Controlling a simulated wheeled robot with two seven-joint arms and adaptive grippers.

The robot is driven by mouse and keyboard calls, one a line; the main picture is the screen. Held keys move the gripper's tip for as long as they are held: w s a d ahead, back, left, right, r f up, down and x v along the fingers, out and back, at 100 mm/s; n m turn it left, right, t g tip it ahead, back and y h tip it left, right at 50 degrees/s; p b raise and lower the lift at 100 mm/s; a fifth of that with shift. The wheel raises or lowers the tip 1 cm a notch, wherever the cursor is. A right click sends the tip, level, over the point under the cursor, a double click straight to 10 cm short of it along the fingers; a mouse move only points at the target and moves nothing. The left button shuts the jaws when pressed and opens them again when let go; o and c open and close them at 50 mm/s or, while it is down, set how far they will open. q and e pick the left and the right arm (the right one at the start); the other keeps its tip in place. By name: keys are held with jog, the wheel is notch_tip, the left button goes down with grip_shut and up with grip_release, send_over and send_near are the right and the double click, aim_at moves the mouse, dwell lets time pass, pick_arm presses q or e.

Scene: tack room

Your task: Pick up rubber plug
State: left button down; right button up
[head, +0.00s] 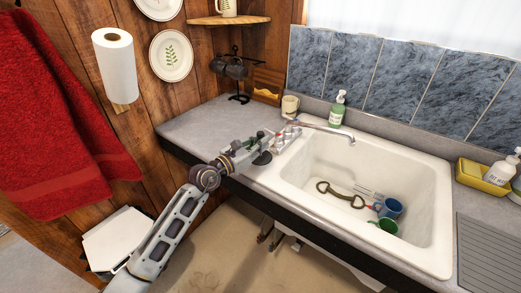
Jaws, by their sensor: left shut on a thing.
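A dark, round rubber plug (262,159) is at the left rim of the white sink (437,215). My left gripper (260,148) reaches in from the left over the counter edge, with its fingers shut on the plug. The fingers hide part of the plug. I cannot tell whether the plug still touches the rim. My right gripper is not in view.
The faucet (322,128) stands close behind the left gripper. Inside the sink lie a blue mug (391,208), a green cup (387,226) and a dark double-ringed item (341,194). A soap bottle (337,110) and a cup (290,106) stand behind. The left counter (205,128) is mostly clear.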

aim_at(260, 132)
pick_arm(q)
notch_tip(260, 132, up, 4)
jog(key=shift+r, duration=0.8)
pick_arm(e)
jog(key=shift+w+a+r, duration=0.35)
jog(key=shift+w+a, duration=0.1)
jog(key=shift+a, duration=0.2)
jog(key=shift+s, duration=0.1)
